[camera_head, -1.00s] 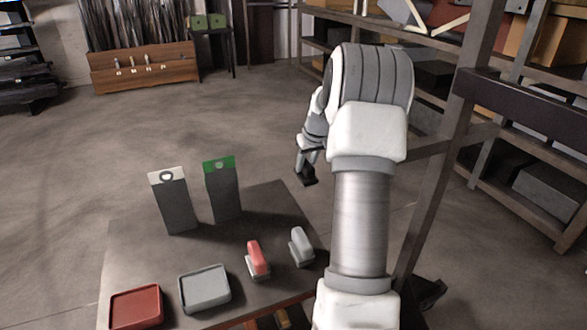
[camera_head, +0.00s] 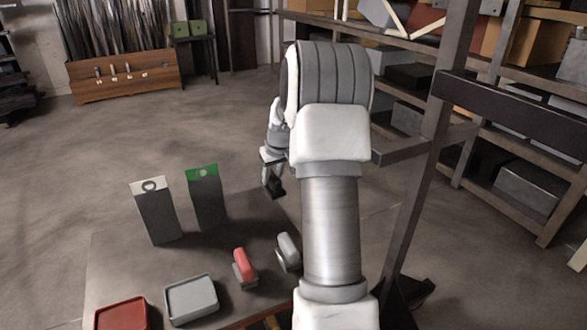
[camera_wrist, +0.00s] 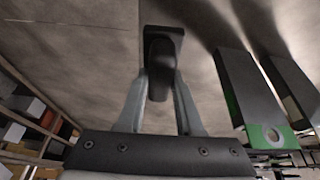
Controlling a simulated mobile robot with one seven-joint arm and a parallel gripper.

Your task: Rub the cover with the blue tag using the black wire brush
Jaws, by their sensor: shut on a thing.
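My gripper (camera_wrist: 158,82) is shut on a black brush (camera_wrist: 163,42), which lies between its fingers in the wrist view. In the head view, my gripper (camera_head: 272,160) holds the brush (camera_head: 276,188) above the table's far right side; its bristles cannot be made out. Two dark upright covers stand on the table left of my gripper. One cover (camera_head: 208,206) has a green tag (camera_head: 202,173) and the other (camera_head: 158,218) a white tag (camera_head: 150,186). The green-tag cover (camera_wrist: 247,92) is right of my gripper in the wrist view. I see no blue tag.
A red brush (camera_head: 244,266) and a grey brush (camera_head: 288,250) stand on the table (camera_head: 110,262). A red tray (camera_head: 122,316) and a grey tray (camera_head: 191,299) lie at its near left. A metal rack (camera_head: 420,170) stands right of my arm. Open floor lies beyond the table.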

